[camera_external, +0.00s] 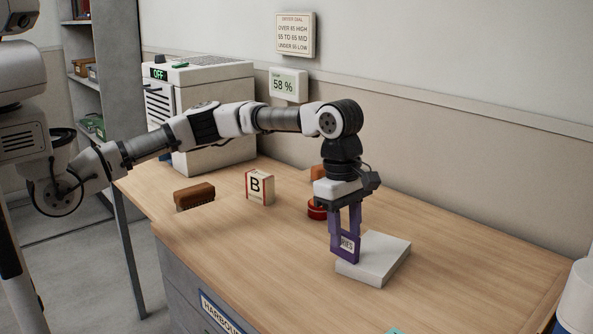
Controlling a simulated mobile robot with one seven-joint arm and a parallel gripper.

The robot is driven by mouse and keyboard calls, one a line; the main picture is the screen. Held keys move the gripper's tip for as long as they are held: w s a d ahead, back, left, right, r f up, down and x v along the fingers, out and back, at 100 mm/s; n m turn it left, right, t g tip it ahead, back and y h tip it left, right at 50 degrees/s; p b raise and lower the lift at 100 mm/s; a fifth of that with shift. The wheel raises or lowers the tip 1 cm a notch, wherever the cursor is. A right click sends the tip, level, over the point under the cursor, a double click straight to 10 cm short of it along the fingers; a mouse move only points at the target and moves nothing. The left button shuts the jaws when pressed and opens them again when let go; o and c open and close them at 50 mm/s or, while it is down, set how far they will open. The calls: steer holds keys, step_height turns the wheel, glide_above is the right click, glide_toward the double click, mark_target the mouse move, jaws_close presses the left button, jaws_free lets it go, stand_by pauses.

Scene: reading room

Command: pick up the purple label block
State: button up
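The purple label block (347,246) is at the front left edge of a pale grey slab on the wooden table. Its white label shows the letters "RIES", with part of the label hidden. My gripper (345,243) points straight down with its purple-looking fingers at the block, one finger on each side of it as seen here. I cannot tell whether the fingers press on the block or only stand around it. I also cannot tell whether the block rests on the slab or is just above it.
The pale slab (384,262) lies under the gripper. A red round object (317,209) is behind it. A grey machine (215,115) stands at the back. The table's right side is largely clear.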

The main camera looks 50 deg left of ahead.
step_height(320, 180, down, 3)
steer(key=shift+d+f, duration=0.1)
steer(key=shift+d, duration=0.05)
jaws_close()
steer(key=shift+r, duration=0.2)
step_height(320, 180, up, 20)
steer(key=p, duration=0.8)
glide_toward(345, 232)
steer(key=w+f, duration=0.1)
steer(key=f, duration=0.3)
steer(key=w+d+f, duration=0.1)
steer(key=f, duration=0.2)
steer(key=w+f, duration=0.1)
steer(key=f, duration=0.3)
steer(key=shift+d+f, duration=0.25)
steer(key=shift+f, duration=0.1)
